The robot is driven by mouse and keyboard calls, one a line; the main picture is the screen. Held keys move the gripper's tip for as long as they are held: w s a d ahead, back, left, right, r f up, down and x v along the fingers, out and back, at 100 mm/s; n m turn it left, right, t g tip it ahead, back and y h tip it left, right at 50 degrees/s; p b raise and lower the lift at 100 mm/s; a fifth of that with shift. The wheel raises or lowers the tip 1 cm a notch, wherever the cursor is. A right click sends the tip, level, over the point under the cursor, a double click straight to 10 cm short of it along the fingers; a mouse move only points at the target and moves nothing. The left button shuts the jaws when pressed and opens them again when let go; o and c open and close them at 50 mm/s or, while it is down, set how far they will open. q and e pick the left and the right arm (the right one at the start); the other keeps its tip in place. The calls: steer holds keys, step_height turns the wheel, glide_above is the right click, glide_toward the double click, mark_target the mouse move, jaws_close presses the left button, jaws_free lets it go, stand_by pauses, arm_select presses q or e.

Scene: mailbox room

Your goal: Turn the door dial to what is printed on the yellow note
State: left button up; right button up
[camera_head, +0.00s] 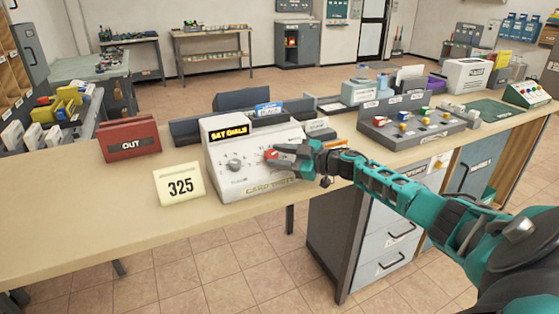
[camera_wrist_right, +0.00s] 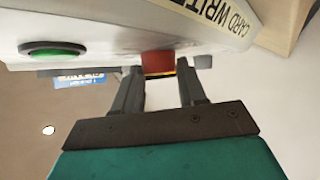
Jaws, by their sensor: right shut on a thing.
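The yellow note (camera_head: 180,185) stands upright on the counter and reads "325". To its right is the white card writer (camera_head: 225,185), with a lit display (camera_head: 231,131) that seems to read "SET DIALS". A dark dial (camera_head: 233,165) shows on the left of its front panel; its setting is too small to read. My right gripper (camera_head: 274,155) is at the panel's right part, shut on a red knob, which shows between the fingertips in the right wrist view (camera_wrist_right: 158,63). The gripper hides part of the panel, and I cannot read which dial this is. My left gripper is not in view.
A red "OUT" tray (camera_head: 130,140) stands left of the card writer. A green button (camera_wrist_right: 54,53) shows on the panel in the right wrist view. A grey console (camera_head: 412,125) with coloured pieces is to the right. The counter's left front is clear.

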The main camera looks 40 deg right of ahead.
steer(key=shift+w+d+n+g+y+b, duration=0.1)
steer(key=shift+d+n+g+y+b, duration=0.05)
steer(key=shift+n+g+y+b, duration=0.4)
steer(key=shift+w+d+n+g+y+b, duration=0.1)
steer(key=shift+n+g+y+b, duration=0.2)
steer(key=shift+n, duration=0.45)
steer(key=shift+r+n+g, duration=0.1)
steer(key=shift+n+g, duration=0.15)
steer(key=shift+n, duration=0.05)
steer(key=shift+y, duration=0.25)
steer(key=o, duration=1)
steer(key=shift+o, duration=0.2)
steer(key=v, duration=1.3)
steer(key=shift+r, duration=0.2)
